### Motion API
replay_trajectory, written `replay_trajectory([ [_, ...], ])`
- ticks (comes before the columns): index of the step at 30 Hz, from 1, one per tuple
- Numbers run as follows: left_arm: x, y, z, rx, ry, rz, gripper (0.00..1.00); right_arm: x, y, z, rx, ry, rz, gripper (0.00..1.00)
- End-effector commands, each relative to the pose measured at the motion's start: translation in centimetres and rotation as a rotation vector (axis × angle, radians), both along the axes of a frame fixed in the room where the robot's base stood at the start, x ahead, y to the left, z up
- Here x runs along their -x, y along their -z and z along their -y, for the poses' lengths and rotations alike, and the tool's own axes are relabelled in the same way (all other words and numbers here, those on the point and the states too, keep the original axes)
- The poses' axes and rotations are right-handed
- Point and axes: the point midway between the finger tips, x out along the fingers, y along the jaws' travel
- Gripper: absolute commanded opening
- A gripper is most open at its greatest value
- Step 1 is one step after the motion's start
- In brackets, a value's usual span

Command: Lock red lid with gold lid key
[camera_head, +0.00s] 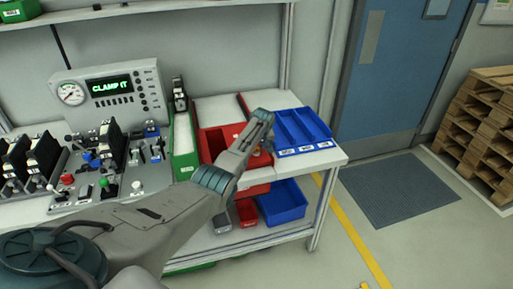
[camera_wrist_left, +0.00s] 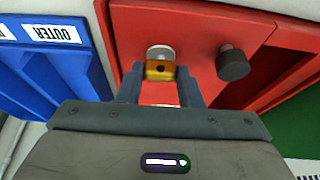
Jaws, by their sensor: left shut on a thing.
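The red lid (camera_wrist_left: 205,28) fills the upper middle of the left wrist view, with a dark round knob (camera_wrist_left: 232,64) on it. The gold lid key (camera_wrist_left: 160,70) sits between the fingertips of my left gripper (camera_wrist_left: 160,80), which is shut on it. A pale round disc (camera_wrist_left: 160,52) shows just beyond the key, against the lid; I cannot tell whether the key is seated or turned. In the head view my left arm reaches over the red box (camera_head: 211,145), and its wrist hides much of the lid and the key. My right gripper is not in view.
A blue divided bin (camera_head: 305,130) stands right beside the red box, a green bin (camera_head: 184,148) on its left. A grey panel reading "CLAMP IT" (camera_head: 112,88) stands further left. A lower shelf holds a blue bin (camera_head: 283,202).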

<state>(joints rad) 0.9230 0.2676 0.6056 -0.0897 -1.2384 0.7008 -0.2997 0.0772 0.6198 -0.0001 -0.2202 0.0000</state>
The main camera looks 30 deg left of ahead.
Motion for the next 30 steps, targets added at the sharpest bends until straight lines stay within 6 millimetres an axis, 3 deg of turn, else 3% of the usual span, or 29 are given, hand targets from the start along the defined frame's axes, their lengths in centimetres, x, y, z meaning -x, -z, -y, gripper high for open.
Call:
replay_trajectory([
  [11,0.0,0.0,0.0,0.002,-0.005,-0.001,0.1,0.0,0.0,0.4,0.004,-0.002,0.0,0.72],
  [12,0.0,0.0,0.0,0.002,-0.005,-0.001,0.35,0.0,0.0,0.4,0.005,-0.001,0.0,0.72],
  [15,0.0,0.0,0.0,0.002,-0.005,-0.001,0.54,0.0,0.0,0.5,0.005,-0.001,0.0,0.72],
  [25,0.0,-0.1,0.0,0.0,-0.004,0.0,0.55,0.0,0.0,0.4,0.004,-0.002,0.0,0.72],
  [30,0.3,-1.1,0.4,0.0,-0.004,0.001,0.55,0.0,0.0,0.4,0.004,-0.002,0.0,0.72],
])
